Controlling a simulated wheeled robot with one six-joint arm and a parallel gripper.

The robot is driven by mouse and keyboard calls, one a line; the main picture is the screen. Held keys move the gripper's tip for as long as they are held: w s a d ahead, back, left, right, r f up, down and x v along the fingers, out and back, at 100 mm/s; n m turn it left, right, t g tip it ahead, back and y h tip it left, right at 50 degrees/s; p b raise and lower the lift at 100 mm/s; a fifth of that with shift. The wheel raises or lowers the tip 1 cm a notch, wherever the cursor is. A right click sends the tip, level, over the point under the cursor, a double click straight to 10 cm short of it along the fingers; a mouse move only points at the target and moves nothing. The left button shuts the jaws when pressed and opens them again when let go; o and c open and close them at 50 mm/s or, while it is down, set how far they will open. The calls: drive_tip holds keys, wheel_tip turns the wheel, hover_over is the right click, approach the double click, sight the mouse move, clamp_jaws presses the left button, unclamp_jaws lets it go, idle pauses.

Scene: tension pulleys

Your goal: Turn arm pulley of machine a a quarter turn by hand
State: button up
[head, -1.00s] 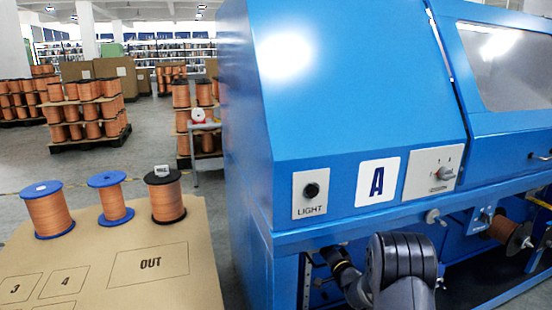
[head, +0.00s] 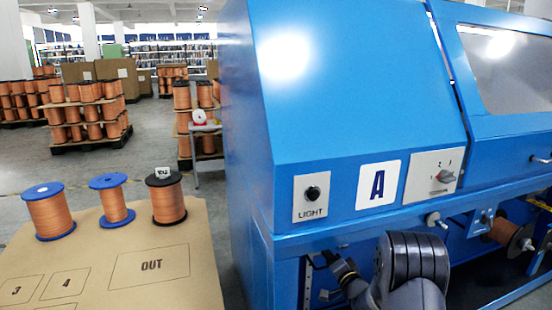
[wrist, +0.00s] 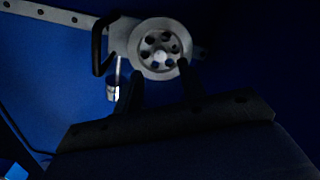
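The arm pulley (wrist: 160,47) is a pale grey disc with a ring of dark round holes and a bright hub, at the top middle of the wrist view. It sits on a grey arm (wrist: 118,36). My gripper (wrist: 161,70) is open, its two dark fingers apart, with the tips by the pulley's lower rim. I cannot tell whether they touch it. In the head view my gripper (head: 343,270) reaches under the front of blue machine A (head: 360,110), marked by an "A" sign (head: 378,184). The pulley is hidden there.
A black bent bracket (wrist: 98,45) and a small metal cylinder (wrist: 113,93) hang left of the pulley. A perforated rail (wrist: 45,12) runs at upper left. In the head view, a table (head: 100,285) with several copper spools stands left; floor between it and the machine is narrow.

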drive_tip(key=v, duration=0.7)
drive_tip(key=w+a+n+b, duration=0.4)
drive_tip(key=w+n+b, duration=0.5)
drive_tip(key=n, duration=1.1)
drive_tip(key=shift+w+n, duration=0.3)
drive_tip(key=shift+w, duration=0.75)
